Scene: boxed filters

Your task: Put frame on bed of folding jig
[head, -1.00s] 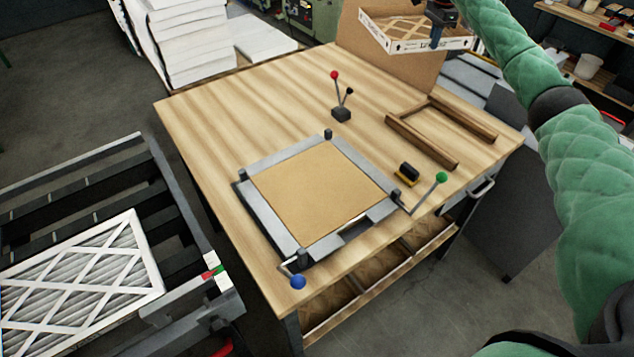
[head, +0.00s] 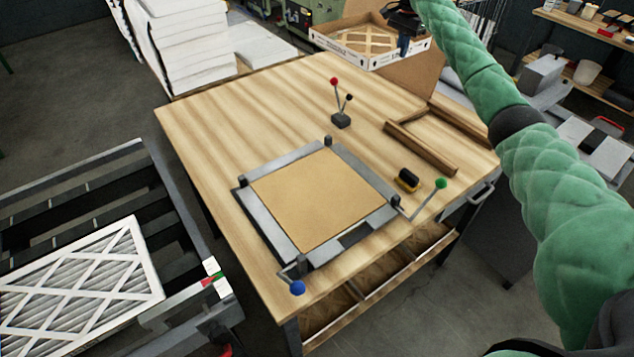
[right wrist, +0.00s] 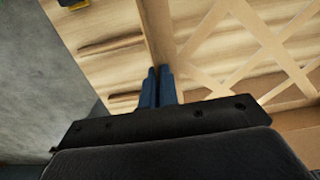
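The frame (head: 338,51) is a shallow, white-sided cardboard tray with tan lattice. It is held in the air above the back edge of the wooden table. My right gripper (head: 404,44) is shut on its right side. In the right wrist view the blue fingers (right wrist: 158,86) pinch the frame's wall, and the lattice (right wrist: 285,55) spreads to the right. The folding jig (head: 264,217) lies on the table, with grey edges and corner posts around a flat tan bed (head: 318,200). The bed looks bare. My left gripper is not in view.
The table (head: 225,120) also holds a lever stand (head: 341,120), a wooden bracket (head: 420,148) and a black-yellow block (head: 408,179). Blue (head: 298,288) and green (head: 440,183) knobs stick out at the jig's front. A pleated filter (head: 85,285) lies on the left conveyor.

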